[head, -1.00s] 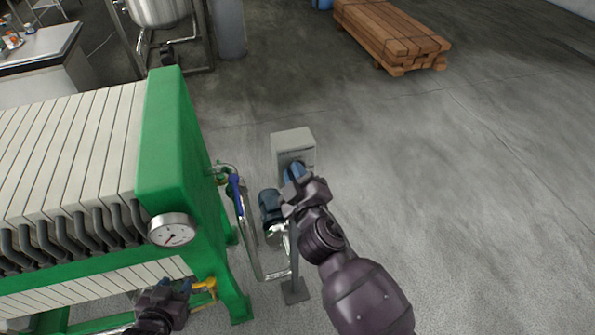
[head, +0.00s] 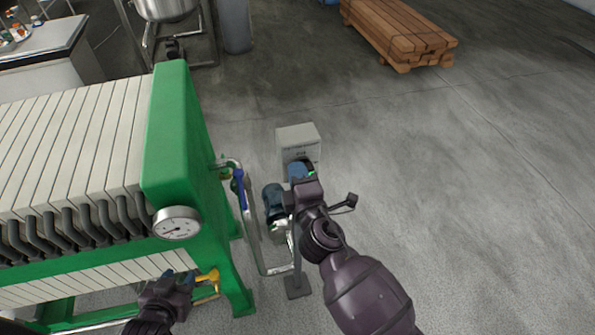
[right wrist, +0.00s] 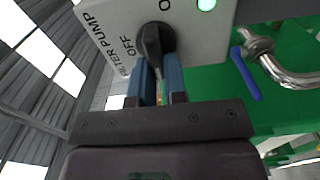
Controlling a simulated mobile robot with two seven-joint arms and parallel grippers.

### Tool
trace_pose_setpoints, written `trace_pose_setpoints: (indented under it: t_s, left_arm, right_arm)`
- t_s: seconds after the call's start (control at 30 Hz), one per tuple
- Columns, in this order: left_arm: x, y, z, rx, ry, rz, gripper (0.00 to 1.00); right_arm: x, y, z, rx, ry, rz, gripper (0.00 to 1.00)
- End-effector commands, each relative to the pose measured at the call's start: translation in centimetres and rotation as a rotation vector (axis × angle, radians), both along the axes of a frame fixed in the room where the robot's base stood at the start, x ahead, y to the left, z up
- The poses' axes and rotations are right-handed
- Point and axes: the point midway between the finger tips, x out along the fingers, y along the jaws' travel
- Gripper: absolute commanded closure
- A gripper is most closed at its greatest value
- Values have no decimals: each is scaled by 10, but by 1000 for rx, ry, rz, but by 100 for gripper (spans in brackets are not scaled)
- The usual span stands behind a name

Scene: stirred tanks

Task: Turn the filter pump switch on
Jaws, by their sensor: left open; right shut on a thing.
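The filter pump switch is a black knob (right wrist: 155,42) on a light grey box (head: 297,135), (right wrist: 195,40). The box face reads "FILTER PUMP", with "OFF" left of the knob and part of another label above right. A lamp (right wrist: 206,4) on the face glows green. My right gripper (head: 301,172), (right wrist: 160,82) is shut on the knob, with its blue fingers on either side of it. In the head view the gripper and arm hide the knob.
The filter press (head: 170,140), with its green end frame and gauge (head: 178,223), stands left of the box. A bent metal pipe with a blue handle (head: 239,190) and a blue-grey pump motor (head: 274,202) lie between them. The floor (head: 440,200) to the right is clear.

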Motion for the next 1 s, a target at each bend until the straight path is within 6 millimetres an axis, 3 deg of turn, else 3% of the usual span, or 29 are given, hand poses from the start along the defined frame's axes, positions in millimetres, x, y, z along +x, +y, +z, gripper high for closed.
trace_pose_setpoints:
  t_s: [0.67, 0.7, 0.83, 1.0]
  left_arm:
    - [-1, 0, -1, 0, 3, 0, 57]
    - [-1, 0, -1, 0, 3, 0, 57]
    - [-1, 0, -1, 0, 3, 0, 57]
    - [-1, 0, -1, 0, 4, 0, 57]
  right_arm:
    - [0, 0, -1, -55, -18, 1, 100]
    - [0, 0, -1, -55, -18, 1, 81]
    - [0, 0, -1, -54, -18, 0, 62]
    - [0, 0, -1, -53, -17, 0, 62]
